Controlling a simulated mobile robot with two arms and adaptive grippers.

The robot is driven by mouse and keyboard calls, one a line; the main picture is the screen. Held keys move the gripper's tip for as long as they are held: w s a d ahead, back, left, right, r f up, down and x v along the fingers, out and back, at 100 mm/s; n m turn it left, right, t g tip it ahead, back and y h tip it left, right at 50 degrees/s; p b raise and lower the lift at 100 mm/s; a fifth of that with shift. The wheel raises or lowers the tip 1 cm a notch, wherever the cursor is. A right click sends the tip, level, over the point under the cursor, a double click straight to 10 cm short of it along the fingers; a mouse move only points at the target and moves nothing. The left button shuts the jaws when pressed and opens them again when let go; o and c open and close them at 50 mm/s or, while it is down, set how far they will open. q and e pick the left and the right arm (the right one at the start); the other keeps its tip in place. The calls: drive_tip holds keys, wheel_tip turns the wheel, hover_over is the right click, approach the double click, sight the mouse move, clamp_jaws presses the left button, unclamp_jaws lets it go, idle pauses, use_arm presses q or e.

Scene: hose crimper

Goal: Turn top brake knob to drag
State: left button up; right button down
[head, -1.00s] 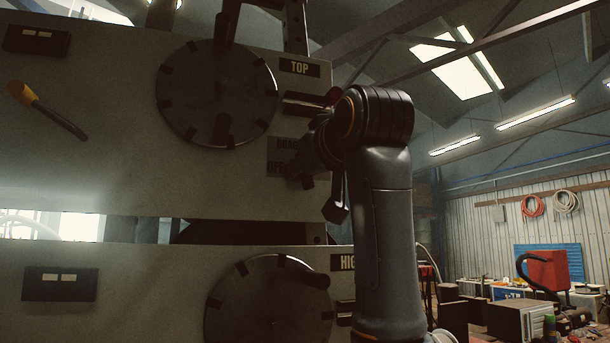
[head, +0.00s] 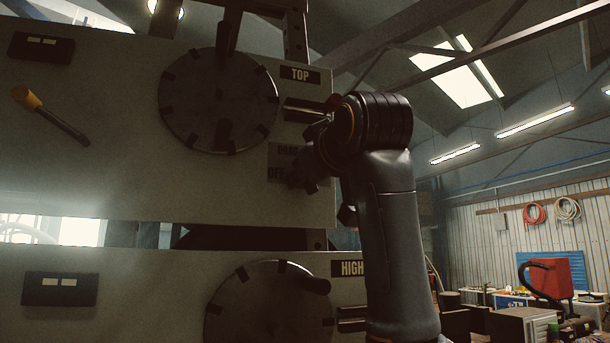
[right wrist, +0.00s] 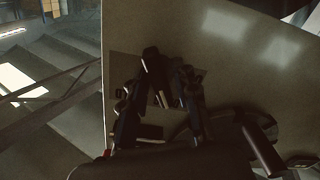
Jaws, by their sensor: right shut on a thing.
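The upper pale panel carries a TOP label (head: 300,75) and, lower down, a dark DRAG/OFF plate (head: 287,163). My right gripper (head: 307,172) is in front of this plate's right side, and my wrist and forearm come up from below right. In the right wrist view my right gripper (right wrist: 160,115) has a finger on each side of the dark top brake knob (right wrist: 158,72) and is shut on it. The knob is dim there, and its pointing direction cannot be told. In the head view the gripper largely hides the knob. My left gripper is not in view.
A large notched dial (head: 250,95) is left of the plate. A dark bar with a red end (head: 305,108) juts out just above my gripper. A yellow-tipped lever (head: 45,112) is far left. A second dial (head: 255,310) with a HIGH label (head: 352,268) sits below.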

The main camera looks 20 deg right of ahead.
drive_tip(key=c, duration=1.3)
unclamp_jaws()
drive_tip(key=shift+c, duration=0.2)
drive_tip(key=shift+s, duration=0.1)
drive_tip(key=shift+s, duration=0.1)
drive_tip(key=s, duration=1.1)
drive_tip(key=shift+s+d, duration=0.15)
drive_tip(key=shift+s, duration=0.25)
